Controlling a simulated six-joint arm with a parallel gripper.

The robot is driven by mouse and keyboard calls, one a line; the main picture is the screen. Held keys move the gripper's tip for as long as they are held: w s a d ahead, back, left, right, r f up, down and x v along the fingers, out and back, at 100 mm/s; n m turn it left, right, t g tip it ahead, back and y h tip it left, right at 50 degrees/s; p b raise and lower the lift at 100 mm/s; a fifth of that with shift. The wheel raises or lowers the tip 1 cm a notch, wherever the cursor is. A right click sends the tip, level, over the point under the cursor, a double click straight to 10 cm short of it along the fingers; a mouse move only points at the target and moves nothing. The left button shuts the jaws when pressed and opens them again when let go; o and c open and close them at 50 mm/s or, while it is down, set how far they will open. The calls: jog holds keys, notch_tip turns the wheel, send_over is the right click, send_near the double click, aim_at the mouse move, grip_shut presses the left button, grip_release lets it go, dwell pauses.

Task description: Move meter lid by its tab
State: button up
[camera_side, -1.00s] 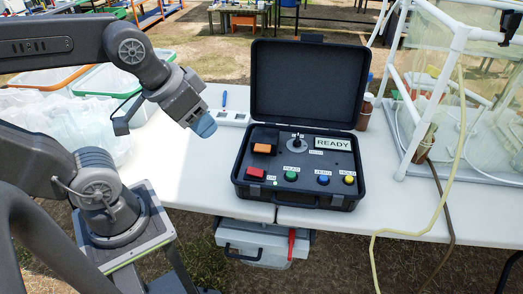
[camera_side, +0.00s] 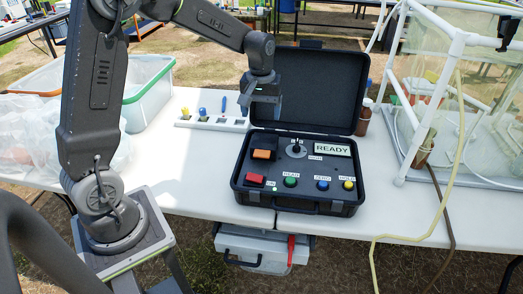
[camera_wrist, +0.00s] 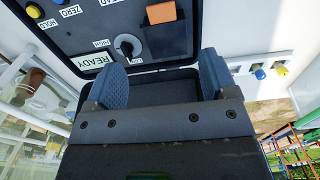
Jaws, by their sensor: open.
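The meter is a black case (camera_side: 240,185) on the white table, its panel facing up. Its lid (camera_side: 325,90) stands open and upright at the back; a small dark tab (camera_side: 312,43) shows on the top edge. My gripper (camera_side: 264,112) is open and points down in front of the lid's left part in the side view; the gap between them is unclear. In the wrist view, my gripper (camera_wrist: 163,80) shows two blue-grey fingers apart, with the dark lid (camera_wrist: 165,90) beyond the space between them. I cannot tell whether they touch it.
The panel has a READY display (camera_side: 332,149), a black knob (camera_side: 297,148), an orange block (camera_side: 262,154) and several coloured buttons. A white rack (camera_side: 212,122) stands left of the case, a brown bottle (camera_side: 363,117) right of it. A white pipe frame (camera_side: 420,120) stands further right.

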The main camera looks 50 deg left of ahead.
aim_at(262, 154)
jog(key=f, duration=1.4)
jog(key=shift+w+a+f, duration=0.2)
jog(key=shift+f, duration=0.05)
jog(key=c, duration=1.3)
jog(key=shift+w+a+r, duration=0.1)
jog(key=shift+r, duration=0.1)
